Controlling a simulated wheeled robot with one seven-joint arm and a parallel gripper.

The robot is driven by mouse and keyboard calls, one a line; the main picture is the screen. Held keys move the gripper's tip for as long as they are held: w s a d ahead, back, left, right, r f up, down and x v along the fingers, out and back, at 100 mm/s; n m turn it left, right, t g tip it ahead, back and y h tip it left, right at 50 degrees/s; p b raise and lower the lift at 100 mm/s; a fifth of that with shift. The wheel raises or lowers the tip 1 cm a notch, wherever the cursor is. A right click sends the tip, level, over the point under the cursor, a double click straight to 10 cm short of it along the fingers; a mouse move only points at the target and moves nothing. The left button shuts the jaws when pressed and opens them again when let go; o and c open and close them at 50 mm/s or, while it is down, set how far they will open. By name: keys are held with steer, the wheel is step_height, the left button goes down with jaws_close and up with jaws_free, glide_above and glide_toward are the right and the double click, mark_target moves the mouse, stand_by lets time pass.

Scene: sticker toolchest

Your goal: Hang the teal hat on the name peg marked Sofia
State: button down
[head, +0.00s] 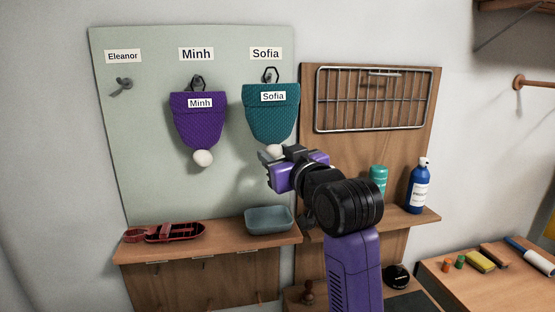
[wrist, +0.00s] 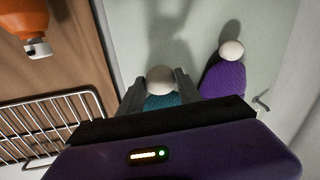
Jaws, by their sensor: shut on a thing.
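In the wrist view the two fingers flank the pompom (wrist: 161,79), with a strip of teal knit (wrist: 161,101) below. The peg itself is mostly hidden by the loop.
A purple hat (head: 199,120) tagged Minh hangs on the Minh peg to the left. The Eleanor peg (head: 122,85) is bare. A wire rack (head: 370,98) is on the wood panel to the right.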

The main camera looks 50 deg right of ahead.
steer(key=shift+w+d+f+b, duration=0.25)
steer(key=shift+w+d, duration=0.25)
steer(key=shift+w, duration=0.25)
steer(key=shift+w+d+f+b, duration=0.1)
steer(key=shift+w+d+b, duration=0.1)
steer(key=shift+w+d, duration=0.45)
steer(key=shift+w+d+f+b, duration=0.25)
steer(key=shift+w+d, duration=0.1)
steer(key=shift+w, duration=0.55)
steer(key=c, duration=0.7)
jaws_free()
steer(key=shift+c, duration=0.2)
steer(key=shift+s, duration=0.1)
